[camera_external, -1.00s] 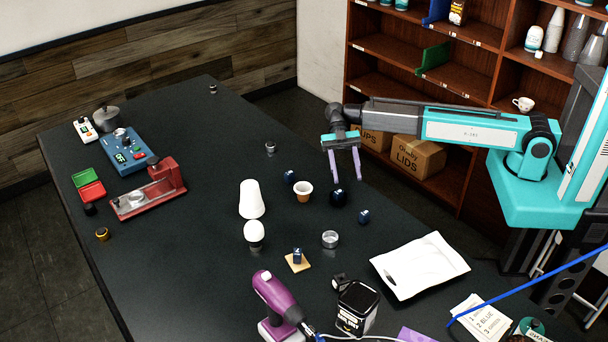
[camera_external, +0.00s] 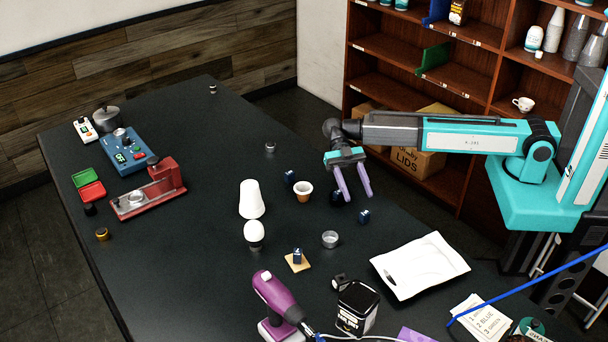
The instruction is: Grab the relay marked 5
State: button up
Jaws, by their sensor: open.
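Small dark blue blocks that look like the relays are on the black table. One (camera_external: 290,177) is left of a small terracotta cup, one (camera_external: 364,217) is right of a metal ring, and one (camera_external: 297,256) sits on a tan square pad (camera_external: 304,266). A darker item (camera_external: 336,196) is partly hidden by my gripper's left finger. The marks are too small to read, so I cannot tell which relay is 5. My gripper (camera_external: 358,197) is open and empty, its purple fingers pointing down, just above the right block in the picture.
The cup (camera_external: 303,188), metal ring (camera_external: 330,239), white cylinder (camera_external: 252,200) and white bulb (camera_external: 254,231) stand nearby.

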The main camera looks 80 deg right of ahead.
aim_at(365, 211)
jog(key=shift+s+a+f, duration=0.1)
jog(key=shift+a, duration=0.15)
jog(key=shift+p+x, duration=0.85)
jog(key=shift+x, duration=1.1)
jog(key=shift+s+a+f, duration=0.15)
jog(key=shift+s+a, duration=0.05)
jog(key=shift+a, duration=0.3)
jog(key=shift+c, duration=0.4)
jog(key=c, duration=1.1)
